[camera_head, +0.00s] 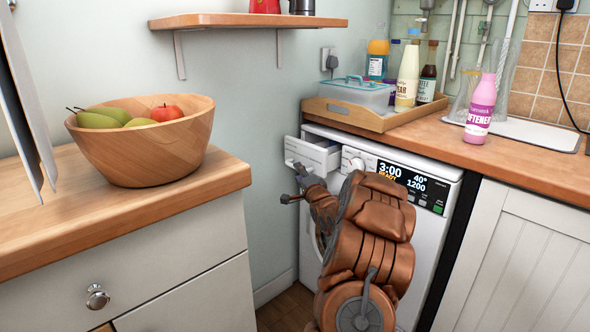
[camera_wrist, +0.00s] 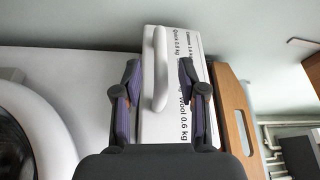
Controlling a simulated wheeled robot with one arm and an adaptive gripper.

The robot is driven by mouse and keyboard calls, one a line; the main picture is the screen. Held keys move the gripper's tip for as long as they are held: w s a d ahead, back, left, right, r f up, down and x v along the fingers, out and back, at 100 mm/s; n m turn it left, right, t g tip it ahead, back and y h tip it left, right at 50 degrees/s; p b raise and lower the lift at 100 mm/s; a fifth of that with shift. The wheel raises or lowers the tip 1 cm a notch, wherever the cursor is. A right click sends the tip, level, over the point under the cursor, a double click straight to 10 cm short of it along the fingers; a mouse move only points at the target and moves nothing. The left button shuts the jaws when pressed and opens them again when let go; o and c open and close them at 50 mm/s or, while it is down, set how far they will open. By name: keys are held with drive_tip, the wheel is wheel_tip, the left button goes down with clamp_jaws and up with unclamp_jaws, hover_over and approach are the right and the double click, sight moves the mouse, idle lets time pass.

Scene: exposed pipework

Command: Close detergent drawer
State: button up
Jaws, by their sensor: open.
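The white detergent drawer (camera_head: 318,155) sticks out from the top left of the white washing machine (camera_head: 420,222). In the wrist view, the drawer front (camera_wrist: 178,50) carries black printed text and a long white handle (camera_wrist: 161,65). My gripper (camera_head: 293,183) is just in front of the drawer, at the left end of my arm. In the wrist view, my gripper (camera_wrist: 160,70) is open, with one finger on each side of the handle. I cannot tell whether the fingers touch the drawer.
A wooden counter (camera_head: 470,143) lies over the machine, with a tray (camera_head: 375,118) of bottles and a pink softener bottle (camera_head: 481,108). At left, a cabinet (camera_head: 190,280) bears a fruit bowl (camera_head: 145,150). A narrow floor gap (camera_head: 285,308) separates cabinet and machine.

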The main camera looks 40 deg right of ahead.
drive_tip(key=shift+b+x, duration=0.35)
drive_tip(key=shift+x, duration=1.95)
drive_tip(key=shift+c, duration=0.3)
clamp_jaws()
